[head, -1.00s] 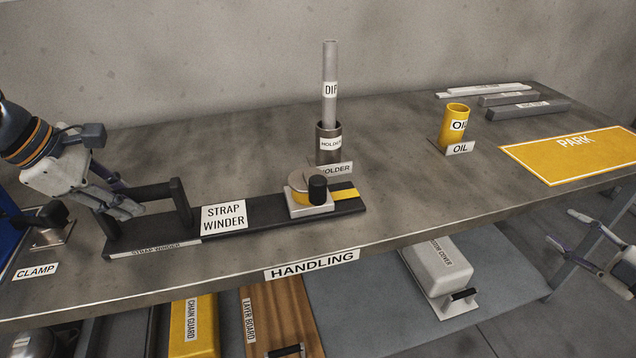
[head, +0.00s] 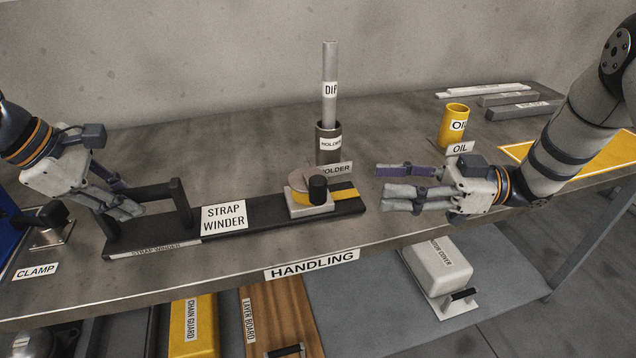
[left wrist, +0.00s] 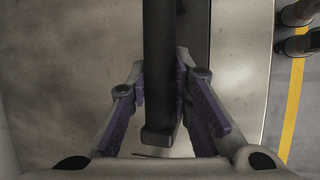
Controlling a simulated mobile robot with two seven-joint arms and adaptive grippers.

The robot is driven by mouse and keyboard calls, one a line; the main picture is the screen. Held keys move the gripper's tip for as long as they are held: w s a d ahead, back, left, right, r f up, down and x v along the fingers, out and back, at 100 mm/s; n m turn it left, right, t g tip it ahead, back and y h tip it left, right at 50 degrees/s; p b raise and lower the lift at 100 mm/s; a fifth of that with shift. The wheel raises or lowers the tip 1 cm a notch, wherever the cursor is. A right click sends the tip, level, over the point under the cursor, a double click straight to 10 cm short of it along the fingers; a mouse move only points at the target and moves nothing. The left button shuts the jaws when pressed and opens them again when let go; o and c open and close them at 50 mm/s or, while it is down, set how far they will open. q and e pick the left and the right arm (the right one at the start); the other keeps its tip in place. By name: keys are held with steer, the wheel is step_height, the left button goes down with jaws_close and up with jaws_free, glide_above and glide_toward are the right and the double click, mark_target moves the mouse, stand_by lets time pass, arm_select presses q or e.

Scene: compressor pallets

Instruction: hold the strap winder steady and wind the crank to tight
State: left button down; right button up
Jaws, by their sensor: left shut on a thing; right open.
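The strap winder (head: 265,213) is a long dark base lying along the bench, with a white label plate in its middle. Its upright handle frame (head: 181,205) stands at the left end. The crank, with a black knob (head: 318,188), sits on a pale block with yellow strap at the right end. My left gripper (head: 130,200) is shut on the handle bar; the left wrist view shows the dark bar (left wrist: 158,80) between its fingers. My right gripper (head: 382,183) is open and empty, pointing left, to the right of the crank and apart from it.
A holder cup (head: 328,150) with a grey tube (head: 330,75) stands behind the crank. A yellow oil cup (head: 453,125) stands behind my right gripper. A clamp (head: 52,232) is at the far left. The bench front edge lies close before the winder.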

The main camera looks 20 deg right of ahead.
mark_target(318, 187)
steer(key=x, duration=1.2)
steer(key=shift+s+f, duration=0.2)
steer(key=shift+f, duration=0.2)
steer(key=shift+c, duration=0.2)
jaws_close()
